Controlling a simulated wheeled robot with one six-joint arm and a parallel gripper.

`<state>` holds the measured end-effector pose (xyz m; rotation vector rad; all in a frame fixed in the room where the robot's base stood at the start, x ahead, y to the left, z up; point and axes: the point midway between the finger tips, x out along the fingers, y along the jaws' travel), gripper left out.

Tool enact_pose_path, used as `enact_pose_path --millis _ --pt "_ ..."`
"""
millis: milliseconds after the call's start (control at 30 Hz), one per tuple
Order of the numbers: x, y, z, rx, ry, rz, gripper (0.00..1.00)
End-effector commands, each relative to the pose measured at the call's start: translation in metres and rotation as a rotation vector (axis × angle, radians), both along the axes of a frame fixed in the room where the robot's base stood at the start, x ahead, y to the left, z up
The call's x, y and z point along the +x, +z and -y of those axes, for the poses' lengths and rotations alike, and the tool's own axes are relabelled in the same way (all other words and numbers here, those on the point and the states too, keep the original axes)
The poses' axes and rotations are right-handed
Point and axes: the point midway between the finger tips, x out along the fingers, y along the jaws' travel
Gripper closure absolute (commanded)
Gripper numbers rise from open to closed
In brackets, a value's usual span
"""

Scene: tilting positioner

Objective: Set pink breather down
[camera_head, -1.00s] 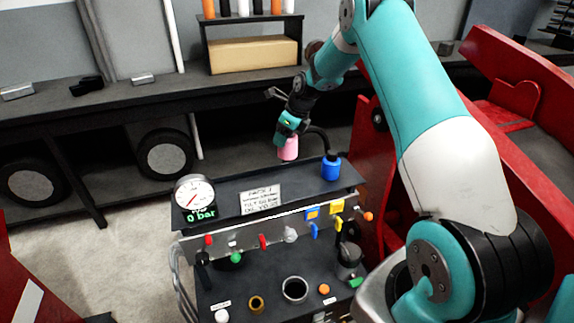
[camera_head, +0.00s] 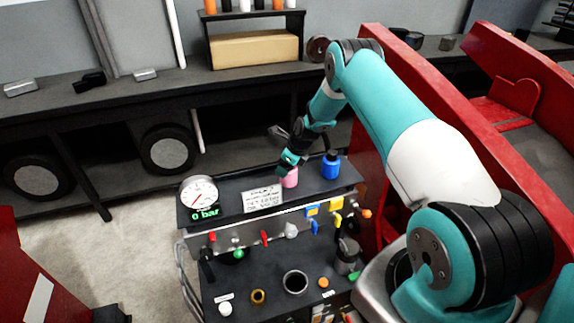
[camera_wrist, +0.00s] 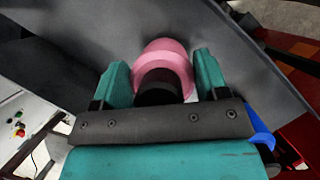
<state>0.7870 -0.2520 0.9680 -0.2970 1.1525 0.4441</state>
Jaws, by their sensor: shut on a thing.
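The pink breather (camera_head: 290,177) is upright at the top shelf of the dark panel unit, left of a blue bottle-like part (camera_head: 331,165). In the head view its base looks at or very near the shelf surface (camera_head: 228,192); I cannot tell if it touches. My gripper (camera_head: 289,164) is above it and shut on it. In the wrist view the pink breather (camera_wrist: 165,65) with its dark top sits between the two teal fingers of my gripper (camera_wrist: 162,80). The blue part shows partly behind my gripper at the right (camera_wrist: 260,125).
A pressure gauge (camera_head: 199,193) reading 0 bar and a label plate (camera_head: 262,198) stand left on the unit. Coloured valve handles line its front below. A red frame (camera_head: 372,150) rises close on the right. The shelf's back left part is clear.

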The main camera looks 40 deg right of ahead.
Motion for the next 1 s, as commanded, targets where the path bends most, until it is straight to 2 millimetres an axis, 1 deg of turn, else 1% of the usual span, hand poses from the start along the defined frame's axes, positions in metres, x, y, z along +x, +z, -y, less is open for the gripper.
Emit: enact_pose_path --millis 67,100,167,200,467,600,667,767,1000 --pt "0.000 -0.002 0.000 0.000 0.000 0.001 0.62" --pt "0.000 -0.003 0.000 0.000 0.000 0.000 0.30" --pt "0.000 -0.002 0.000 0.000 0.000 0.000 0.17" --pt "0.000 -0.002 0.000 0.000 0.000 0.000 0.07" --pt "0.000 -0.001 0.000 0.000 0.000 0.000 0.07" --pt "-0.001 0.005 0.002 0.000 0.000 0.001 0.07" --pt "-0.003 0.012 0.003 -0.001 -0.001 0.002 0.07" --pt "-0.010 0.028 0.007 -0.001 -0.001 0.003 0.07" --pt "-0.027 0.075 0.016 -0.001 -0.001 0.003 0.07"
